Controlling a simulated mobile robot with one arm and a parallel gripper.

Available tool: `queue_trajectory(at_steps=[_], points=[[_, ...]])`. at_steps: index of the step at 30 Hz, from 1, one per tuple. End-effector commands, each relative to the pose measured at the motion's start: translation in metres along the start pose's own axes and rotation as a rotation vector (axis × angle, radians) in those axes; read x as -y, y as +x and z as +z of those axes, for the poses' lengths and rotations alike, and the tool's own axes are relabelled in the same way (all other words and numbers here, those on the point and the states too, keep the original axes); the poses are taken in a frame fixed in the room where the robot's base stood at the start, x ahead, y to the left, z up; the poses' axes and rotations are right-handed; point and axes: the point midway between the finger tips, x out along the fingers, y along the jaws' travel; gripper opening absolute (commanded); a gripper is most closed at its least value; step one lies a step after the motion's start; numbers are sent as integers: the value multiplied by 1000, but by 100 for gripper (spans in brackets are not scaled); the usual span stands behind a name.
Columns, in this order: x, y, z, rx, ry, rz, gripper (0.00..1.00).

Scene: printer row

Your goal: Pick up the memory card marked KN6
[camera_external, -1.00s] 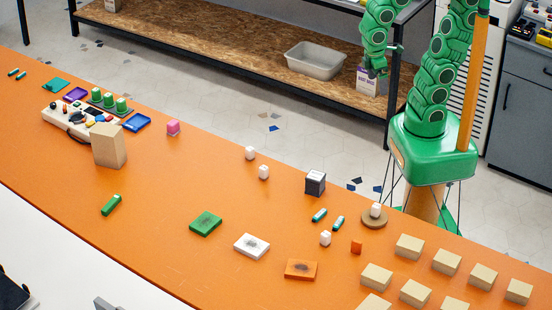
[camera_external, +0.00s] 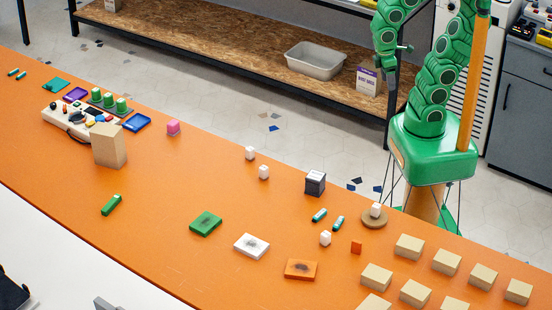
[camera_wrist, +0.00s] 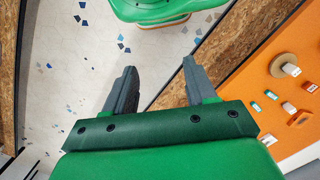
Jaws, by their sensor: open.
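I cannot read a KN6 mark on anything. Two small teal pieces with pale labels, a left one (camera_external: 319,215) and a right one (camera_external: 338,222), lie on the orange table; they also show at the right of the wrist view (camera_wrist: 271,94). A small orange piece (camera_external: 356,247) stands to their right. Which, if any, is the KN6 card I cannot tell. My gripper (camera_wrist: 159,68) is open and empty, with floor between its fingers. In the external view it hangs beyond the table's far edge, beside my green column, far from the small pieces.
White cubes (camera_external: 325,238), a dark box (camera_external: 315,183) and a round wooden disc (camera_external: 374,220) bearing a white cube surround the teal pieces. Several tan blocks (camera_external: 410,246) fill the right end. Green, white and orange flat blocks (camera_external: 300,269) lie nearer. The table's middle is mostly clear.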

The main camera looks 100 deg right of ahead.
Motion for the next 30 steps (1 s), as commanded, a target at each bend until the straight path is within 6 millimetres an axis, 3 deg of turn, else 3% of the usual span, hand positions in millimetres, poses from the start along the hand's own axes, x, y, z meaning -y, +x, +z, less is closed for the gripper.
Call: queue_trajectory(at_steps=[8,30], points=[[19,-1,-16,26,7,-46,56],[151,2,-115,247,141,-343,56]])
